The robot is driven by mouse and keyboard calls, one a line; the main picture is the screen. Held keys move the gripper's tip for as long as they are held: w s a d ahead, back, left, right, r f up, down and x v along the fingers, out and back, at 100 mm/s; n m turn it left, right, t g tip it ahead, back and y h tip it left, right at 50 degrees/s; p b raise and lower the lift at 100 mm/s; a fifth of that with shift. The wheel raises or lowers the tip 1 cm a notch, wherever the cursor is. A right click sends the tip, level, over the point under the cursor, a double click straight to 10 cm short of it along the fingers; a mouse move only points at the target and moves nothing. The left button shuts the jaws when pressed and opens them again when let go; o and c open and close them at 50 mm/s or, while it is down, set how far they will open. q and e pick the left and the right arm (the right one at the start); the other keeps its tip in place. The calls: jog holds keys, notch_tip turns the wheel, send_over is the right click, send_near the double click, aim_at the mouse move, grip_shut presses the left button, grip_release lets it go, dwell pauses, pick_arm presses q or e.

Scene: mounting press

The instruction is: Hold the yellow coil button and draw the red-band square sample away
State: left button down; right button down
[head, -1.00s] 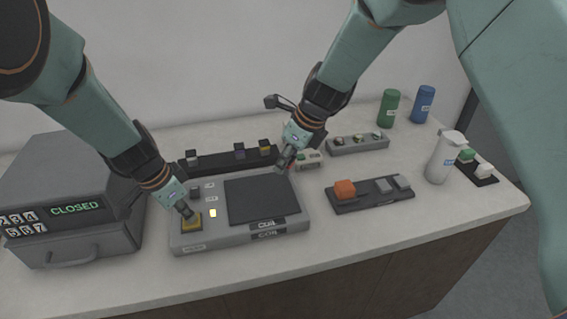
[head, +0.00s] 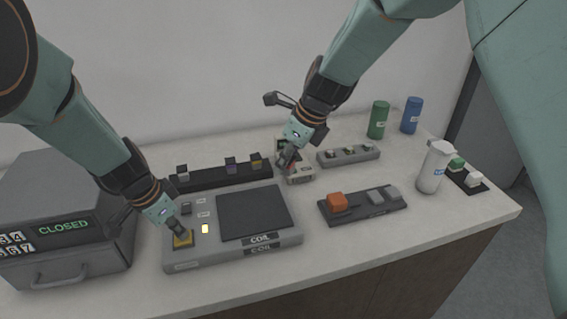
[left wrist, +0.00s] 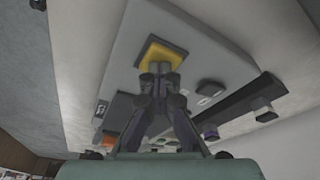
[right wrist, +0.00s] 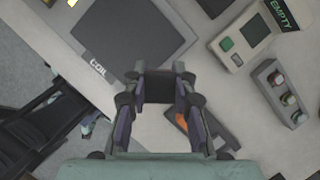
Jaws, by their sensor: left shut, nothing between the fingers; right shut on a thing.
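The yellow coil button (head: 183,242) is at the front left of the grey coil unit (head: 290,236). My left gripper (head: 182,234) is shut and empty, its fingertips down on the button; the left wrist view also shows the yellow button (left wrist: 152,53) under the tips. My right gripper (head: 284,163) is behind the coil unit's back right corner. In the right wrist view it is shut on a dark square block (right wrist: 159,86), which I take for the square sample. Its red band cannot be made out. The black coil pad (right wrist: 140,35) looks bare.
A small device with an EMPTY display (right wrist: 283,12) stands close to my right gripper. A dark rack (head: 205,178) lies behind the coil unit. A tray with an orange block (head: 337,203) is to the right, a white bottle (head: 434,168) beyond. A small light (head: 205,229) glows yellow.

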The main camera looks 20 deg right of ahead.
pick_arm(q)
jog(key=shift+s+f, duration=0.1)
pick_arm(e)
jog(key=d+r, duration=0.3)
jog(key=r, duration=0.6)
jog(key=shift+r, duration=0.15)
dwell(1.4)
